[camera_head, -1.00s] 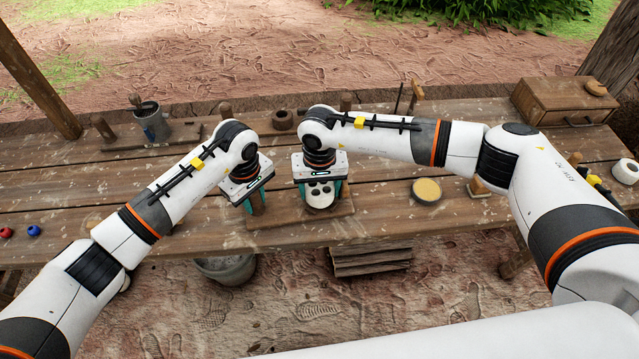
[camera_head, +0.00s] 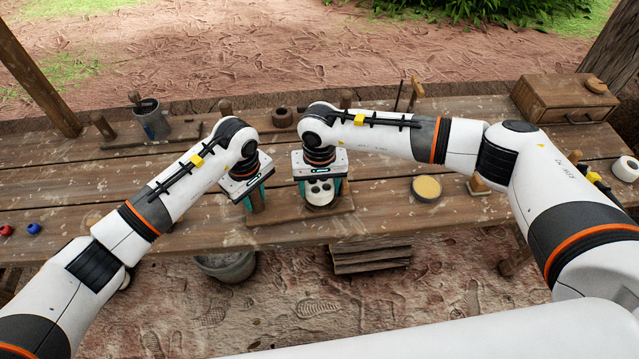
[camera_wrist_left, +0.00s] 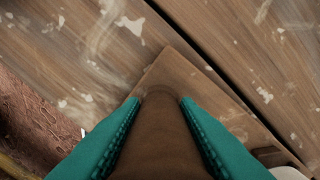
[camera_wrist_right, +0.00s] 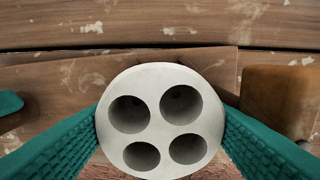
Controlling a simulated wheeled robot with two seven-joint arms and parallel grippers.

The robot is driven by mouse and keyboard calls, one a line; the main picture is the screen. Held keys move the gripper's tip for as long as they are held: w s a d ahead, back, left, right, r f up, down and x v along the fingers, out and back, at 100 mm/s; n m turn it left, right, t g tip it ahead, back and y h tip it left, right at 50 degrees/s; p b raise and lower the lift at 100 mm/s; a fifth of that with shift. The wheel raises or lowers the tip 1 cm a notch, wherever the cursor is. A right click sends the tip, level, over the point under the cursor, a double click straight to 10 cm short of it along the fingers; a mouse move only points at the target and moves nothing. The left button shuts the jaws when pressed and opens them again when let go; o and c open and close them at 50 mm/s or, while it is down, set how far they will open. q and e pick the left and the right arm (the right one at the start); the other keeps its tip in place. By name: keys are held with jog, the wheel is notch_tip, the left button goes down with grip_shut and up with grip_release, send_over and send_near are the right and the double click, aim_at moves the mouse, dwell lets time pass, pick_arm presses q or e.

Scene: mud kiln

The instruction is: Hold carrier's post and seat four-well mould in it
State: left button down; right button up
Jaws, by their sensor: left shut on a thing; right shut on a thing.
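The four-well mould (camera_head: 320,193) is a white round block with dark wells. My right gripper (camera_head: 320,190) is shut on it, one finger on each side; the right wrist view shows the mould (camera_wrist_right: 160,120) from above. The carrier (camera_head: 290,217) is a flat wooden board near the table's front edge. Its post (camera_head: 257,200) stands at the board's left end. My left gripper (camera_head: 256,197) is shut around the post, which also shows between the teal fingers in the left wrist view (camera_wrist_left: 160,135). The mould is over the carrier's right part; whether it touches the board is hidden.
A yellow-filled round dish (camera_head: 426,189) stands to the right. A grey pot (camera_head: 153,122) and wooden pegs stand at the back left, a wooden box (camera_head: 565,100) at the back right. Red and blue small items (camera_head: 33,229) lie far left. Table left of the carrier is clear.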

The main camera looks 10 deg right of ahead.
jog(key=shift+d+f, duration=0.1)
jog(key=shift+f, duration=0.45)
jog(key=o, duration=1.2)
jog(key=shift+d, duration=0.3)
jog(key=shift+w+r, duration=0.15)
jog(key=shift+r, duration=2.5)
